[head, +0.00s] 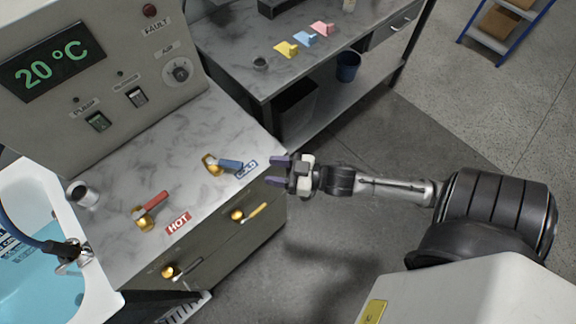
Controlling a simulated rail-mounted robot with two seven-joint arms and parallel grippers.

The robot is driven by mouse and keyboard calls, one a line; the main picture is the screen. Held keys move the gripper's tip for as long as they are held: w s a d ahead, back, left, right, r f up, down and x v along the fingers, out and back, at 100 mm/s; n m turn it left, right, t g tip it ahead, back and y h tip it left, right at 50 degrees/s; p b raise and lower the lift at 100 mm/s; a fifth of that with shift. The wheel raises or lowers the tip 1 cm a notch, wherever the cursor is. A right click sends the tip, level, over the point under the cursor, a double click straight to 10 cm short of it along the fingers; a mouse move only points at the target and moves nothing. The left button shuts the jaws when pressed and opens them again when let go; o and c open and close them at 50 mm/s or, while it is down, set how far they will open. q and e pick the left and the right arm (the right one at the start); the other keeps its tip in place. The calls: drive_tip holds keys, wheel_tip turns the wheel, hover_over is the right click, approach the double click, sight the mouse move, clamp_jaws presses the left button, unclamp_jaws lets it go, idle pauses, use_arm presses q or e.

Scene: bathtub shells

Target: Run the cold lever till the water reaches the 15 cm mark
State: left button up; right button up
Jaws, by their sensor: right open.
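The cold lever (230,164) has a blue handle on a brass base and lies on the marble counter beside a blue COLD label (246,169). My right gripper (279,171) is open and empty, just right of the lever's handle end and apart from it. The white tub (102,272) at the left edge holds light blue water (32,285). Blue-and-white level markings (14,243) show on its inner wall, partly behind a dark hose and too small to read surely.
The hot lever (152,202), with a red handle, lies left of the cold one by the HOT label (178,223). Two more brass levers (237,215) (168,271) are on the cabinet front. A display (52,65) reads 20 °C. A workbench (330,65) stands behind.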

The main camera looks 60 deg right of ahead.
drive_tip(key=shift+v, duration=1.6)
